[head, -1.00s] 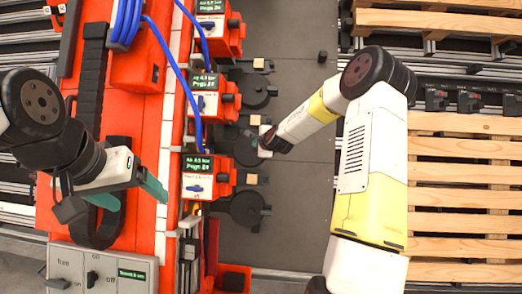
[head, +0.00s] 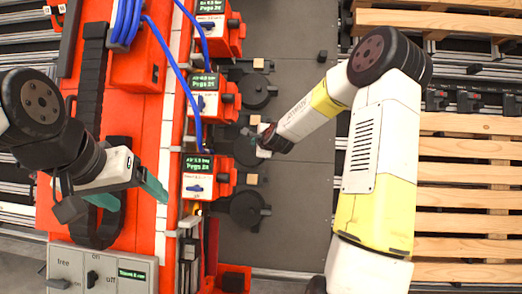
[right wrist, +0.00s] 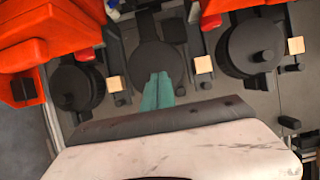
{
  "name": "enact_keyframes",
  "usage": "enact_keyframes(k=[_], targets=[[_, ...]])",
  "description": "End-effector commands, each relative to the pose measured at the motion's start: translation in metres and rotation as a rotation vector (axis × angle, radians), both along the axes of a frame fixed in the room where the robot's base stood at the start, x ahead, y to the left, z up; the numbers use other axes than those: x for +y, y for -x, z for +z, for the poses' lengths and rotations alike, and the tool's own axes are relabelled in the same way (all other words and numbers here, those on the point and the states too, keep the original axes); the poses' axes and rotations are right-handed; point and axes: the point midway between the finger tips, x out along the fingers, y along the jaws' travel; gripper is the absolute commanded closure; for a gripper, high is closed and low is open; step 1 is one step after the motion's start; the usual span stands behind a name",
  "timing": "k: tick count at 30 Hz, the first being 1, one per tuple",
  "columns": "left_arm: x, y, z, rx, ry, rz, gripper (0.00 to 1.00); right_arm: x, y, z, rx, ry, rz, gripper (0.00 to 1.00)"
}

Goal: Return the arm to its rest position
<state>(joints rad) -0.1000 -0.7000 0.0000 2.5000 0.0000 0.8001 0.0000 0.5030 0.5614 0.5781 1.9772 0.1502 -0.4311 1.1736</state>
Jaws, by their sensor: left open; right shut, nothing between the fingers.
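My right arm (head: 375,170) reaches in from the lower right, elbow high at the upper right and forearm angled left over the dark strip. My right gripper (head: 262,143) is mostly hidden behind its own wrist in the head view. In the right wrist view its teal fingers (right wrist: 157,92) are together, with nothing between them, in front of a dark round fixture (right wrist: 155,62). I cannot tell whether they touch it. My left gripper (head: 118,196) is open and empty over the orange bench at the left.
Orange units with small displays (head: 200,170) line the bench (head: 150,110), with blue hoses (head: 175,70) above. Dark round fixtures (head: 248,210) and small wooden blocks stand beside them. Wooden pallets (head: 465,195) lie at the right. A grey switch panel (head: 105,272) is at the lower left. The dark strip (head: 300,200) has clear room.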

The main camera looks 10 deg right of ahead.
Motion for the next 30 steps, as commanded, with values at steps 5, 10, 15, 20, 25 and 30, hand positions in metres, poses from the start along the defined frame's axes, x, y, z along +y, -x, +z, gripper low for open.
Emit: enact_keyframes(k=[5, 10, 15, 20, 25, 30], targets=[[0.000, 0.000, 0.000, 0.000, 0.000, 0.000, 0.21, 0.001, 0.003, 0.002, -0.001, 0.000, 0.000, 1.00], [0.000, 0.000, 0.000, 0.000, 0.000, 0.000, 0.21, 0.001, 0.003, 0.002, -0.001, 0.000, 0.000, 1.00], [0.000, 0.000, 0.000, 0.000, 0.000, 0.000, 0.21, 0.007, 0.010, 0.009, 0.004, 0.047, 0.036, 1.00], [0.000, 0.000, 0.000, 0.000, 0.000, 0.000, 0.21, 0.028, 0.050, 0.039, 0.034, 0.270, 0.197, 1.00], [0.000, 0.000, 0.000, 0.000, 0.000, 0.000, 0.21, 0.041, 0.125, 0.075, 0.088, 0.588, 0.424, 1.00], [0.000, 0.000, 0.000, 0.000, 0.000, 0.000, 0.21, 0.039, 0.212, 0.103, 0.136, 0.852, 0.631, 1.00]])
